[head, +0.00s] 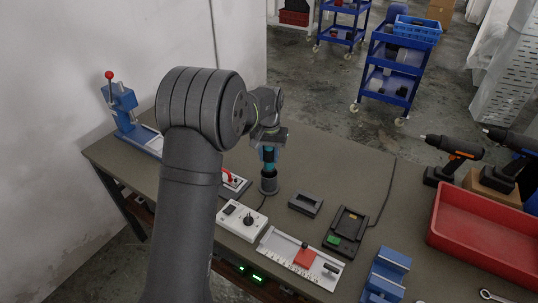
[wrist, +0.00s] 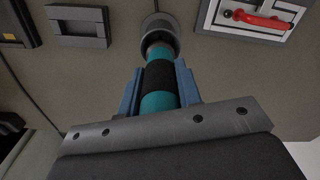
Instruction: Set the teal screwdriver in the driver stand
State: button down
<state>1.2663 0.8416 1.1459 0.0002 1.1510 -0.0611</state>
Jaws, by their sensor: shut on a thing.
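The teal screwdriver (wrist: 160,101) has a teal handle with a black band. My gripper (wrist: 160,85) is shut on the handle, with a blue finger on each side; it also shows in the head view (head: 268,150). The driver stand (wrist: 157,28) is a grey round cup on the table; it also shows in the head view (head: 269,185). The screwdriver's lower end is at the stand's mouth and seems to be inside it. The tip is hidden, so I cannot tell how deep it sits. In the head view the screwdriver looks upright.
A white box with a black knob (head: 243,220) and a grey block (head: 305,203) stand near the stand. A panel with a red handle (wrist: 258,17) lies to its right in the wrist view. A red tray (head: 490,235) and drills (head: 452,150) are at the right.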

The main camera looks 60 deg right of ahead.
jog(key=shift+f, duration=0.6)
dwell(0.3)
jog(key=shift+c, duration=2)
grip_release()
jog(key=shift+r, duration=4)
jog(key=shift+f, duration=0.15)
notch_tip(320, 180, down, 8)
jog(key=shift+r, duration=0.25)
